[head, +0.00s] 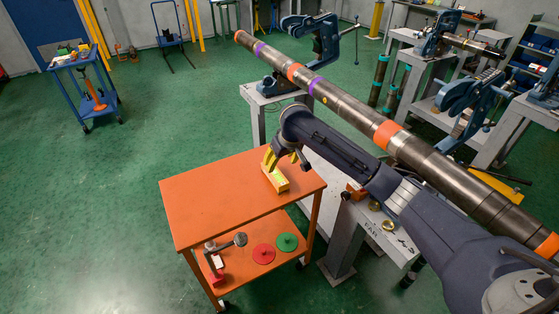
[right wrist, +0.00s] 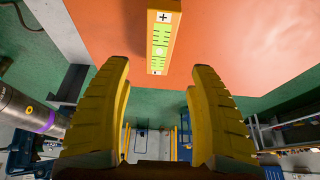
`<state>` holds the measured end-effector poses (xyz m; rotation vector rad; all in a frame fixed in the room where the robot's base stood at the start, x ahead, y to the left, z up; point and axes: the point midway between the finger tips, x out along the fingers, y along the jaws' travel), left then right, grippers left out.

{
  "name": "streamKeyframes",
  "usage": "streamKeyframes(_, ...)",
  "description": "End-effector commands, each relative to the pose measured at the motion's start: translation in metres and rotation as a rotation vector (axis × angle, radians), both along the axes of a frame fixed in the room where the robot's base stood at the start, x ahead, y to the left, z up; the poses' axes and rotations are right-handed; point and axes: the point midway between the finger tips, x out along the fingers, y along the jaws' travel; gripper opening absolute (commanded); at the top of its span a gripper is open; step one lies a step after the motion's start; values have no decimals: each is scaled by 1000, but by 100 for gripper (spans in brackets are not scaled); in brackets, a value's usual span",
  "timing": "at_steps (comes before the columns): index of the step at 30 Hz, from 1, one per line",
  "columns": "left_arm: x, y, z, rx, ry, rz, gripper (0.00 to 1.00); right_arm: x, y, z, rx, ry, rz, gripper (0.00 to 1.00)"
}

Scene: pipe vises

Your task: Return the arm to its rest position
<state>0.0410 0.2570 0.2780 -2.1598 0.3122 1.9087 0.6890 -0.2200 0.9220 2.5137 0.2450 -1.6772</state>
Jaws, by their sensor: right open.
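My right arm reaches in from the lower right of the head view. Its right gripper (head: 283,158), with yellow fingers, is over the orange cart (head: 215,195), near its right back part. In the right wrist view the gripper (right wrist: 160,70) is open, with its two fingers wide apart and nothing between them. A yellow-orange level-like block (head: 277,181) with a green face lies on the cart top, close to the fingers. The block (right wrist: 160,38) shows ahead of the fingertips in the right wrist view, apart from them. My left gripper is not in view.
A long steel pipe (head: 350,108) with orange and purple bands runs diagonally above my arm, held by a blue vise (head: 322,40). The cart's lower shelf holds a red disc (head: 263,254) and a green disc (head: 287,242). Green floor at left is open, beyond which stands a blue cart (head: 66,90).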

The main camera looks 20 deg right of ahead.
Motion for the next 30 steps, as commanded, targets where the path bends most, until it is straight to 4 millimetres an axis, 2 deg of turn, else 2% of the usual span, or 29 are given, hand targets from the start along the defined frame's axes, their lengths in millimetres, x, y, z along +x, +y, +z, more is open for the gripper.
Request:
streamKeyframes(6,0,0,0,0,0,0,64,-2,2,-4,-1,-1,7,60)
streamKeyframes(11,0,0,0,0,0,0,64,-19,15,-28,-7,-21,60,60)
streamKeyframes(15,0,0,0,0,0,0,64,-47,33,-59,-18,-62,132,60)
streamKeyframes(20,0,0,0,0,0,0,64,-81,46,-89,-38,-117,199,60)
streamKeyframes(25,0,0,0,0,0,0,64,-120,51,-114,-71,-171,247,60)
streamKeyframes(30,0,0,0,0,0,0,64,-164,45,-132,-123,-221,271,60)
